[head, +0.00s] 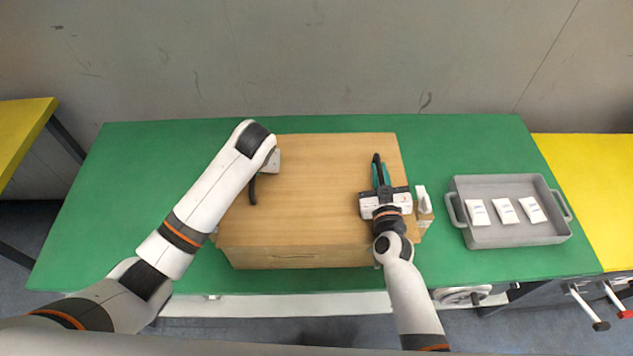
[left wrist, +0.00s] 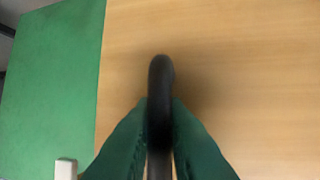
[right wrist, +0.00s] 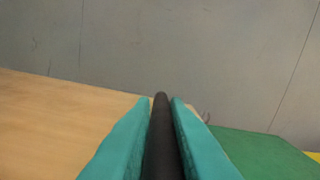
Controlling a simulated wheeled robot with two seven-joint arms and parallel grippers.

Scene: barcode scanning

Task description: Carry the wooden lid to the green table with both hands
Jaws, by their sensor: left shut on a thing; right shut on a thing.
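The wooden lid (head: 315,190) is a wide light-brown board with two black handles, on top of a wooden box (head: 290,257) at the middle of the green table (head: 130,190). I cannot tell whether the lid rests on the box or is slightly raised. My left gripper (left wrist: 158,135) is shut on the left black handle (left wrist: 160,75); in the head view my arm partly hides it. My right gripper (head: 380,177) is shut on the right black handle (right wrist: 160,125), its teal fingers on both sides of the bar.
A grey tray (head: 515,236) with several white packets stands on the table's right side. A small white device (head: 422,200) stands just right of the box. Yellow tables flank the green one. The green table's left part is clear. A grey wall is behind.

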